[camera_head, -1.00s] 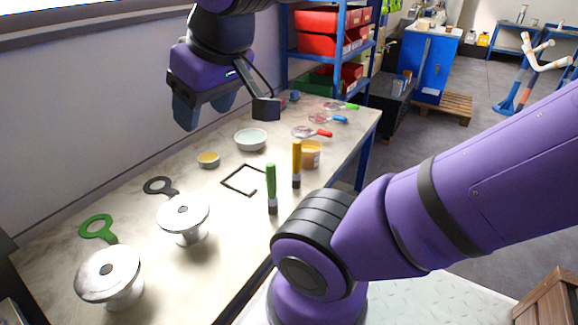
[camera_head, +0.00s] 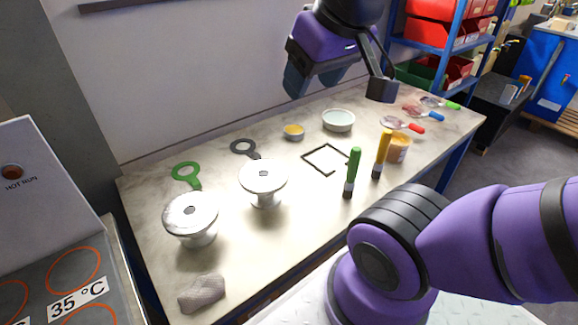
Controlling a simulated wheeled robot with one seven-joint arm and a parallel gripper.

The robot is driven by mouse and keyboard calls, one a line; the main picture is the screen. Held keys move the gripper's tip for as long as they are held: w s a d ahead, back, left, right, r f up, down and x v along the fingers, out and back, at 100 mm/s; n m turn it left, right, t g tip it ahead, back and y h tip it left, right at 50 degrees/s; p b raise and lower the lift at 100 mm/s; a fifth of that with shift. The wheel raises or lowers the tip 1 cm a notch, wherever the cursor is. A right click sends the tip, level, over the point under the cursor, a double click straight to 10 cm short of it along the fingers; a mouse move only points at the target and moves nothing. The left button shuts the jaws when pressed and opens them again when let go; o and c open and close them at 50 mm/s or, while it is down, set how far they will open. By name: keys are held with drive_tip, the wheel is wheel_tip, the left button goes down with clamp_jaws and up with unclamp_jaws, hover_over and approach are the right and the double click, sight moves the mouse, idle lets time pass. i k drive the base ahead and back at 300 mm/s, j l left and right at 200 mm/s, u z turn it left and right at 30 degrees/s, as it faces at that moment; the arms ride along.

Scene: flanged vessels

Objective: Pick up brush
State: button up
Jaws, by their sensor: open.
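Two brush-like tools stand upright on the table: one with a green handle (camera_head: 353,165) and one with a yellow handle (camera_head: 382,152), each with a dark lower end. The picture does not show which one the task names. My gripper (camera_head: 312,84) hangs above the back of the table, up and to the left of both tools. It is open with nothing between its fingers, and clear of the tools.
Two white flanged vessels (camera_head: 263,178) (camera_head: 191,214) stand at the left, by a green ring wrench (camera_head: 186,175) and a dark one (camera_head: 243,148). A square gasket (camera_head: 326,158), a bowl (camera_head: 338,120), an amber jar (camera_head: 398,149) and a grey cloth (camera_head: 202,293) are nearby.

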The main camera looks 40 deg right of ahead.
sight(385, 140)
drive_tip(key=k+l+z, duration=0.1)
drive_tip(key=l+z, duration=1.05)
drive_tip(key=l, duration=0.15)
